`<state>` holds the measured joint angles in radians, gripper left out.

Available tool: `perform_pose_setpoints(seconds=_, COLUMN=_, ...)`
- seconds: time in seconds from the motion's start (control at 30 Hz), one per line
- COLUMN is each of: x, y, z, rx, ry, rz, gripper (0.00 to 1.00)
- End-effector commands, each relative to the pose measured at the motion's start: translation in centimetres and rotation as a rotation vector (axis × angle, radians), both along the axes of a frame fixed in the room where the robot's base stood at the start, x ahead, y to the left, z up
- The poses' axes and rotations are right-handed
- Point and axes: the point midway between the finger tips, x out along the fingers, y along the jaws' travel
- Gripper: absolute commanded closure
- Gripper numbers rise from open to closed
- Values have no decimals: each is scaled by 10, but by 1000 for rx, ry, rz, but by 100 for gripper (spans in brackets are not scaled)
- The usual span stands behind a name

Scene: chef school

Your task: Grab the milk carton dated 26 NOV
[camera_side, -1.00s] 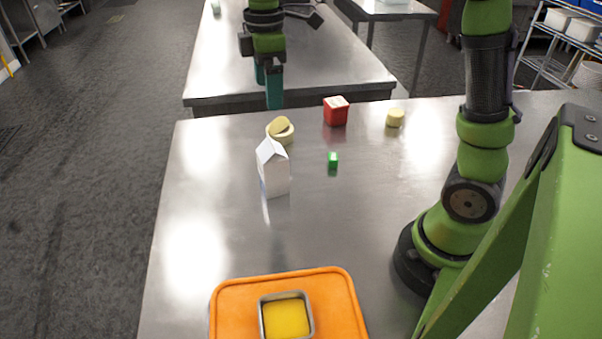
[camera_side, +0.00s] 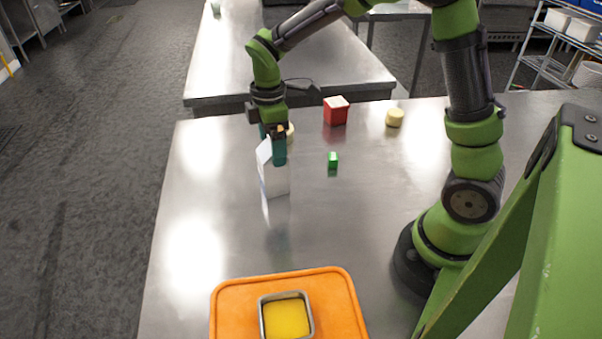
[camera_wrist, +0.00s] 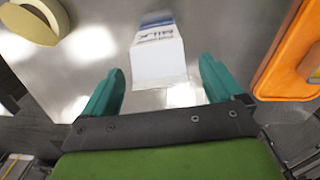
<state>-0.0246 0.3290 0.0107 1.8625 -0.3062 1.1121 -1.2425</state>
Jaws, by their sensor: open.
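One white milk carton (camera_side: 273,174) stands upright on the steel table, left of the table's middle. In the wrist view the carton (camera_wrist: 158,55) shows a white top and a blue-and-white side with the word MILK; I cannot read a date on it. My gripper (camera_side: 272,150) points down at the carton's top, with a teal finger in front of its upper part in the side view. In the wrist view my gripper (camera_wrist: 160,85) has its two teal fingers wide apart, with the carton's top between and just ahead of them. Nothing is held.
A pale yellow round thing (camera_wrist: 32,20) stands close behind the carton. A red box (camera_side: 336,113), a small green block (camera_side: 333,160) and a yellow cylinder (camera_side: 395,118) are further right. An orange board (camera_side: 235,300) with a metal tin (camera_side: 311,308) lies in front. The table between is clear.

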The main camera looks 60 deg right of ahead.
Motion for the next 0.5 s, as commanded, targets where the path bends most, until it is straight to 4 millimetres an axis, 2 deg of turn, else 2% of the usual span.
perform_pose_setpoints(seconds=0.03, x=0, y=1, z=-10, rx=0, ry=6, rz=1, gripper=6)
perform_pose_setpoints(seconds=0.2, x=1, y=1, z=-30, rx=1, ry=3, rz=0, gripper=6)
perform_pose_setpoints(seconds=0.5, x=1, y=1, z=-33, rx=1, ry=1, rz=0, gripper=8)
